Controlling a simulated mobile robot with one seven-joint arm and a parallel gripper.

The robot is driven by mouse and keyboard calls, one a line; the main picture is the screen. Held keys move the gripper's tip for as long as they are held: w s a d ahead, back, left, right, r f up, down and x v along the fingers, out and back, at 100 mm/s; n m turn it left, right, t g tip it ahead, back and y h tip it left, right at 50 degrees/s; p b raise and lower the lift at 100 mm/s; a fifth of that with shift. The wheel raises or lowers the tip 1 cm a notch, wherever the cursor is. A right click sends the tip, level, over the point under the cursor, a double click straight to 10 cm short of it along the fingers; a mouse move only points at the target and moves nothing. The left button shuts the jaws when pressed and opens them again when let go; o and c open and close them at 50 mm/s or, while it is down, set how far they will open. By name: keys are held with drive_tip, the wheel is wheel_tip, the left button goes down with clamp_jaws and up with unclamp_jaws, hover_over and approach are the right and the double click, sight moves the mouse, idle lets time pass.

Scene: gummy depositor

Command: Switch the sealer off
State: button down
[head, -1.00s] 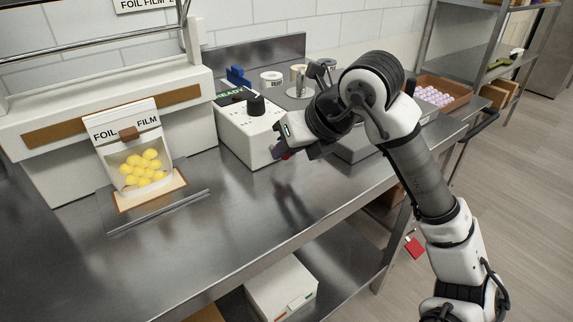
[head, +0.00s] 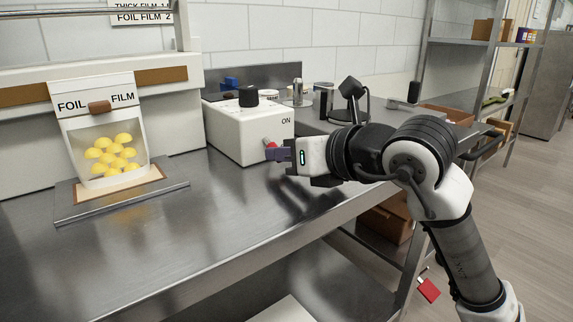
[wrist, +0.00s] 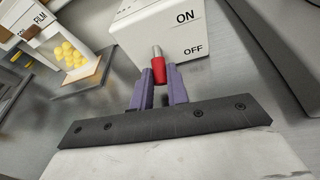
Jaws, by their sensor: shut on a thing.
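The sealer's white control box (head: 235,135) stands on the steel bench, with a black knob on top and "ON" on its right face. In the wrist view the box (wrist: 150,22) shows "ON" above "OFF". A switch lever with a red tip (wrist: 159,70) and a metal stem sticks out of this face beside the labels. My gripper (wrist: 160,88) has its purple fingers closed around the red tip. In the head view my gripper (head: 277,152) reaches the lever from the right, hiding part of it and "OFF". I cannot tell which way the lever is tilted.
The sealer (head: 24,125) holds a foil film pouch (head: 105,147) with yellow gummies at the left. Cups and a black stand (head: 350,98) are behind my arm. The bench front (head: 190,225) is clear.

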idle(0.3)
drive_tip(key=c, duration=1.4)
unclamp_jaws()
drive_tip(key=shift+o, duration=0.2)
drive_tip(key=p+v, duration=0.1)
drive_tip(key=v, duration=1.2)
drive_tip(key=shift+s+d, duration=0.25)
drive_tip(key=shift+d, duration=0.05)
